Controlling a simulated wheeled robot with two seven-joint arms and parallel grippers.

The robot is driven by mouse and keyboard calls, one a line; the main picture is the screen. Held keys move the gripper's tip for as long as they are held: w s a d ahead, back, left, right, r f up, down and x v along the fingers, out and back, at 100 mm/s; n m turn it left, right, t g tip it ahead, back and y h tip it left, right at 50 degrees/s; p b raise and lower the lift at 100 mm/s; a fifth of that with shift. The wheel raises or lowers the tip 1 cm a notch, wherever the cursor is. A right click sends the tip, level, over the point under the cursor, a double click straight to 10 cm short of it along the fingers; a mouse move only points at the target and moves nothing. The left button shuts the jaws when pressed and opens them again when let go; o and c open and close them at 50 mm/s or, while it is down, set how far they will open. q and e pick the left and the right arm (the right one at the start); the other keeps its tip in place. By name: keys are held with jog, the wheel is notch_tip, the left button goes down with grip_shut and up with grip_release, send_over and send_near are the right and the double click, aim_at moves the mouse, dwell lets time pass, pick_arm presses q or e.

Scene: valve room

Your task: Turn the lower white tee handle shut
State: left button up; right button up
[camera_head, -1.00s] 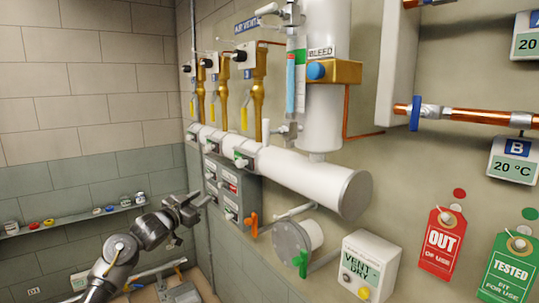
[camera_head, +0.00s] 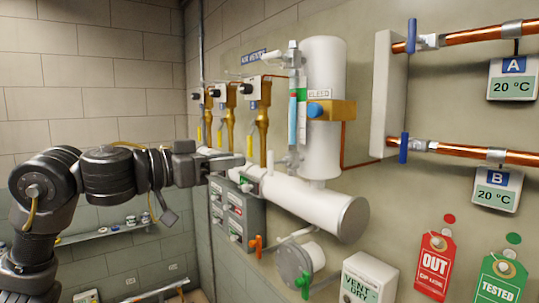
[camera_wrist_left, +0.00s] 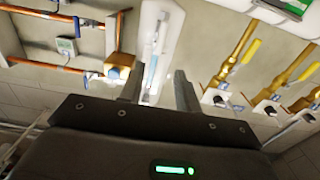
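The sight gauge (camera_head: 293,105), a clear column with a red-and-cyan strip, stands beside the white upright cylinder. A small pale fitting (camera_head: 291,159) at its lower end seems to be the lower white tee handle, but its shape is too small to be sure. My left gripper (camera_head: 228,163) is left of it and apart from it, in front of the white header pipe. In the left wrist view the two fingers (camera_wrist_left: 160,90) are spread with nothing between them; the gauge (camera_wrist_left: 152,68) shows beyond them. My right gripper is out of view.
Brass valves with yellow levers (camera_head: 263,115) stand behind my gripper. The brass bleed block (camera_head: 338,110) with a blue knob and the white header pipe (camera_head: 305,200) are close to the gauge. Copper pipes with blue levers (camera_head: 404,148) run at right.

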aim_at(268, 154)
pick_arm(q)
jog(key=p+x, duration=0.2)
jog(key=x, duration=0.2)
jog(key=p+x, duration=0.2)
jog(key=x, duration=0.2)
jog(key=shift+w+d+r+p, duration=0.15)
jog(key=shift+d+r+p, duration=0.1)
jog(key=shift+d+p, duration=0.1)
jog(key=shift+w+d, duration=0.3)
jog(key=shift+d, duration=0.3)
jog(key=shift+w+d+f, duration=0.1)
jog(key=shift+f, duration=0.05)
jog(key=shift+w, duration=0.1)
grip_shut()
